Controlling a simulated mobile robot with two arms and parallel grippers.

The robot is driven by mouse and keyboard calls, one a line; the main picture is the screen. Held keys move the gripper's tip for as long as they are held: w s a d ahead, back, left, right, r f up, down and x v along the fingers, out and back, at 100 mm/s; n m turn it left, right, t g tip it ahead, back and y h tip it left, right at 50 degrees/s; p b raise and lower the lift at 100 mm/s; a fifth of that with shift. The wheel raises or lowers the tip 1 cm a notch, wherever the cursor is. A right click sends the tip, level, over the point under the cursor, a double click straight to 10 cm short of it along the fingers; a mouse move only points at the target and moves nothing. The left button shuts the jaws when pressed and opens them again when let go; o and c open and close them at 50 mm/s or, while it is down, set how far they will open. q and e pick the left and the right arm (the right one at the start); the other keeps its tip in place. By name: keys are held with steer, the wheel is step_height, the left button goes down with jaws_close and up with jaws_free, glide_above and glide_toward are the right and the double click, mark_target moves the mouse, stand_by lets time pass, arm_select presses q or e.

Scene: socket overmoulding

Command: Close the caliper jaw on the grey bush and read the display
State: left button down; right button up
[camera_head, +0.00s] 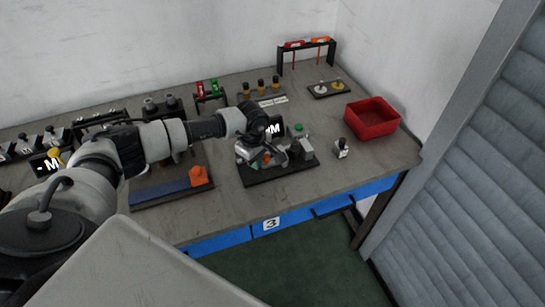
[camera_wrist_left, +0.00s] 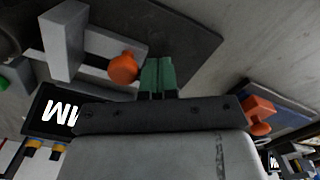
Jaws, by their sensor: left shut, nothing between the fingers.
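The caliper fixture stands on a black base plate (camera_head: 285,172) in the head view, with pale grey jaw blocks (camera_head: 243,152) and an orange knob (camera_head: 267,157). In the left wrist view the grey upright jaw block (camera_wrist_left: 63,38) and the orange knob (camera_wrist_left: 123,68) are close to my left gripper (camera_wrist_left: 158,74). Its green fingers are shut together, just right of the knob, with a small gap in the picture; contact is not clear. A black display (camera_wrist_left: 55,112) shows only a cropped "M"; no reading is legible. I cannot pick out the grey bush with certainty. My right gripper is not in view.
A red bin (camera_head: 371,118) stands right of the fixture, with a small grey-white part (camera_head: 341,148) between them. An orange block (camera_head: 198,176) sits on a blue rail to the left. Racks and small parts line the back. The front right bench top is clear.

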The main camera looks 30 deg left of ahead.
mark_target(266, 156)
arm_select(q)
steer(key=shift+w+d+b, duration=0.95)
steer(key=shift+w+d, duration=0.05)
steer(key=shift+w, duration=0.1)
stand_by(0.3)
steer(key=shift+w+d+r, duration=0.1)
steer(key=shift+d+r, duration=0.05)
stand_by(0.7)
steer(key=shift+s+a, duration=0.3)
stand_by(0.4)
steer(key=shift+r, duration=0.25)
step_height(266, 156, up, 7)
steer(key=p, duration=0.5)
steer(key=shift+s+a+r, duration=0.15)
